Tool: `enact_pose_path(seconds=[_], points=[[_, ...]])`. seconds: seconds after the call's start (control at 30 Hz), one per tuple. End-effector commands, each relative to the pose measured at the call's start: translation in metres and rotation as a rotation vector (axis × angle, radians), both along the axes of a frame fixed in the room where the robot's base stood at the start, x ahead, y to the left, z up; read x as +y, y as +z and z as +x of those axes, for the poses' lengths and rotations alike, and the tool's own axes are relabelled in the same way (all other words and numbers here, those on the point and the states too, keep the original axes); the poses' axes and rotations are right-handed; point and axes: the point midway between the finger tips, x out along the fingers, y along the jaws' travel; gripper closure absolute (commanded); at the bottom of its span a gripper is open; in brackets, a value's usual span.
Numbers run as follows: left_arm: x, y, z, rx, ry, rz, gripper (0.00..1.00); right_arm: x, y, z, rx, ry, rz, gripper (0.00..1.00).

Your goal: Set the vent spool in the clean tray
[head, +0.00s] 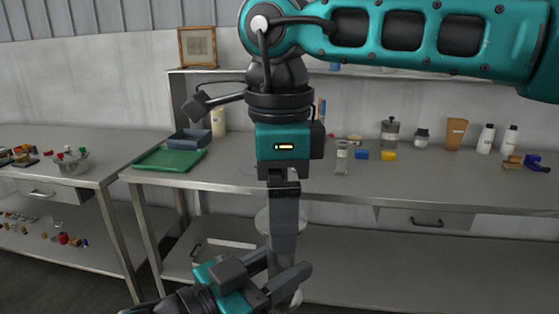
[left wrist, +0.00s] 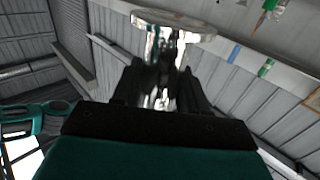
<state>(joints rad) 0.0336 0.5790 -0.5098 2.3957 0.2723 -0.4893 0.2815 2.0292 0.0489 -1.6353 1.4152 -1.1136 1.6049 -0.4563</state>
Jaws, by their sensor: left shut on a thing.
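A shiny metal spool with a wide round flange, which I take as the vent spool (head: 264,222), is upright at the lower middle of the head view. My left gripper (head: 286,275), reaching in from the lower left, is shut on its body. In the left wrist view the flange (left wrist: 170,24) shows beyond the fingers (left wrist: 163,85). My right gripper (head: 284,225) points down in front of the spool and hides part of it; whether its fingers are open is unclear. A green tray (head: 170,159) lies on the bench at left, with a blue-grey tray (head: 190,140) behind it. No readable label marks either as clean.
A smaller flanged metal piece (head: 342,158) stands on the bench (head: 420,186), near a blue block (head: 361,155) and a yellow block (head: 389,156). Bottles line the back right. A side table (head: 60,174) at left holds a bowl (head: 68,162). The bench front is mostly clear.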

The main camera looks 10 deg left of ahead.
Motion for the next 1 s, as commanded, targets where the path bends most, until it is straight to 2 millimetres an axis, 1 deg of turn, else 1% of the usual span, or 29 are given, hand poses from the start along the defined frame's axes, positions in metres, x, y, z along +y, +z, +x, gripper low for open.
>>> enact_pose_path(seconds=[0.03, 0.1, 0.23, 0.4, 0.63, 1.0], points=[[0.0, 0.001, 0.0, -0.002, 0.0, -0.001, 0.95, 0.0, -0.008, 0.0, 0.002, 0.0, 0.0, 0.06], [0.0, 0.001, 0.0, -0.002, 0.0, -0.001, 0.95, 0.0, -0.018, 0.0, 0.001, 0.0, 0.001, 0.06], [0.0, 0.001, 0.0, -0.002, 0.0, -0.001, 0.95, 0.0, -0.031, 0.0, 0.0, -0.001, 0.001, 0.06], [0.0, 0.001, 0.0, -0.002, 0.0, -0.001, 0.95, 0.0, -0.037, 0.0, 0.0, -0.001, 0.002, 0.06], [0.0, 0.001, 0.0, -0.002, 0.0, -0.001, 0.95, 0.0, -0.037, 0.0, 0.0, -0.001, 0.003, 0.06], [0.0, 0.001, 0.0, -0.002, -0.001, -0.001, 0.95, 0.0, -0.037, 0.0, 0.0, -0.001, 0.002, 0.41]])
